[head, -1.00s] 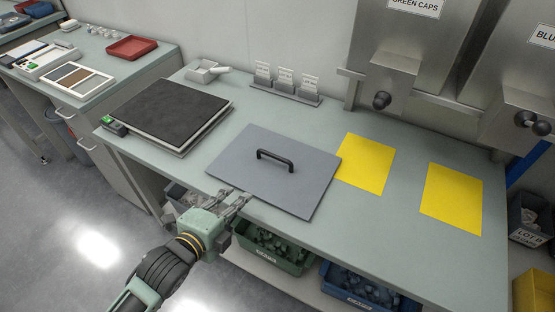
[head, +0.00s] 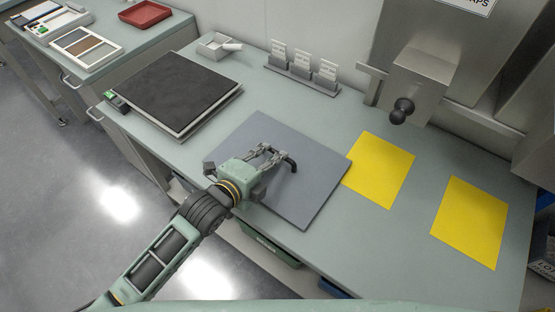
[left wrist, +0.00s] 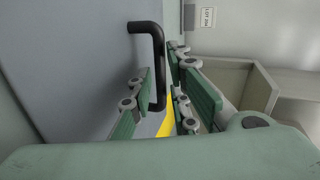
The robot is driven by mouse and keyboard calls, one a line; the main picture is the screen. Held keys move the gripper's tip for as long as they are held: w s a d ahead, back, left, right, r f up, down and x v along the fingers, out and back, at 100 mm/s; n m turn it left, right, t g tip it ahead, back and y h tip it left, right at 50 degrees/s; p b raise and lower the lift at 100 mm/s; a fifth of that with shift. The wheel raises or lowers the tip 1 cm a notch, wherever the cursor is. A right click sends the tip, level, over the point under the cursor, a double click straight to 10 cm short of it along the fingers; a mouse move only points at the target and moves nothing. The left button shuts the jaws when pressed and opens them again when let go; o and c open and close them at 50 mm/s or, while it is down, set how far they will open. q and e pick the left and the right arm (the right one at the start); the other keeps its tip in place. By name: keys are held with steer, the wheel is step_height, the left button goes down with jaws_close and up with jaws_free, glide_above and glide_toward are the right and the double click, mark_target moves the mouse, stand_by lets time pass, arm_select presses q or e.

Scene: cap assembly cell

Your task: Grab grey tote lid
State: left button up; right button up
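The grey tote lid (head: 312,190) lies flat on the bench, with a black bar handle (head: 292,163) at its middle. My left gripper (head: 272,153) is over the lid with its fingertips at the handle, hiding part of it. In the left wrist view the fingers (left wrist: 160,92) are apart. The handle (left wrist: 158,60) shows in the gap between the fingertips, and I cannot tell that either finger touches it. The lid also fills the left of that view (left wrist: 70,60). My right gripper is not in view.
A black-topped scale (head: 175,88) stands left of the lid. Two yellow mats (head: 379,170) (head: 470,222) lie to its right. A card rack (head: 302,70) and a small grey scoop tray (head: 215,46) are behind. A dispenser with a black knob (head: 402,110) hangs at the back right.

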mark_target(277, 152)
arm_select(q)
steer(key=x, duration=0.3)
steer(key=shift+w+d+f, duration=0.15)
steer(key=shift+w+d, duration=0.05)
steer(key=shift+d, duration=0.05)
jaws_close()
